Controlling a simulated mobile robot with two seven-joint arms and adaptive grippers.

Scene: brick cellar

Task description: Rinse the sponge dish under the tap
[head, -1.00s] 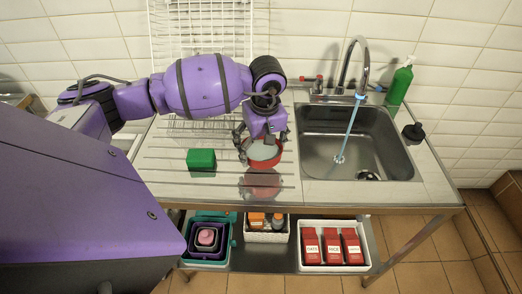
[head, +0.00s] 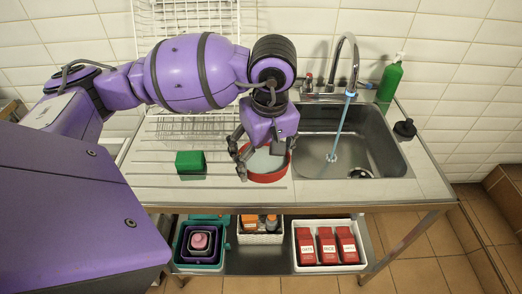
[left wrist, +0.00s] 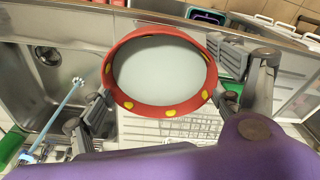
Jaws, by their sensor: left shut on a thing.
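The sponge dish (head: 268,178) is a round red dish with a pale grey inside. In the left wrist view the sponge dish (left wrist: 163,73) shows yellow spots on its rim. My left gripper (head: 264,160) is shut on it, with fingers at both sides, and holds it above the drainboard left of the sink (head: 375,143). The dish is apart from the stream. My right gripper is in neither view.
A green block (head: 190,162) lies on the drainboard. A wire rack (head: 185,125) stands behind it. A green bottle (head: 389,82) and a dark stopper-like item (head: 405,128) are by the sink. White and teal bins sit on the shelf below.

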